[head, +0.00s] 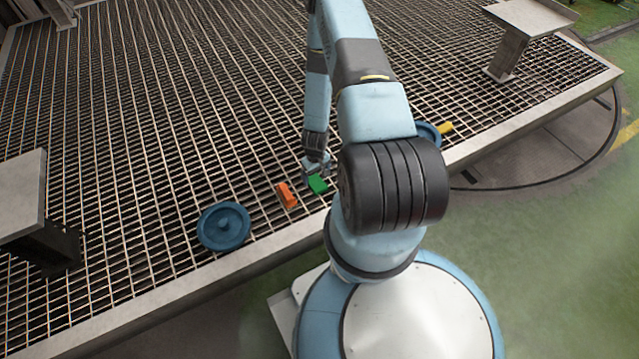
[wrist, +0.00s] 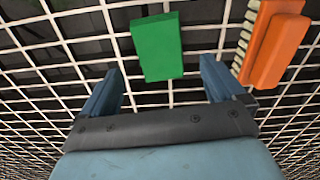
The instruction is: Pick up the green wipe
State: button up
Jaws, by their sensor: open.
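The green wipe (head: 317,184) is a small green block lying on the metal grating near its front edge. In the wrist view the green wipe (wrist: 158,48) lies ahead of my gripper, between the lines of the two fingers and just beyond their tips. My gripper (wrist: 163,75) is open and empty, with one blue finger on each side. In the head view my gripper (head: 316,170) is just behind the green wipe, partly dark against the grating. I cannot tell how high the fingertips are above the grating.
An orange brush (head: 286,195) with pale bristles lies close beside the wipe; it also shows in the wrist view (wrist: 273,45). A blue round lid-like object (head: 224,227) lies further left. A blue dish (head: 428,133) and a yellow item (head: 445,128) are partly behind my arm.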

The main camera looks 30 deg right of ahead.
aim_at(316, 183)
jog(key=shift+s+f, duration=0.2)
jog(key=shift+f, duration=2.05)
jog(key=c, duration=1.1)
jog(key=shift+r, duration=0.1)
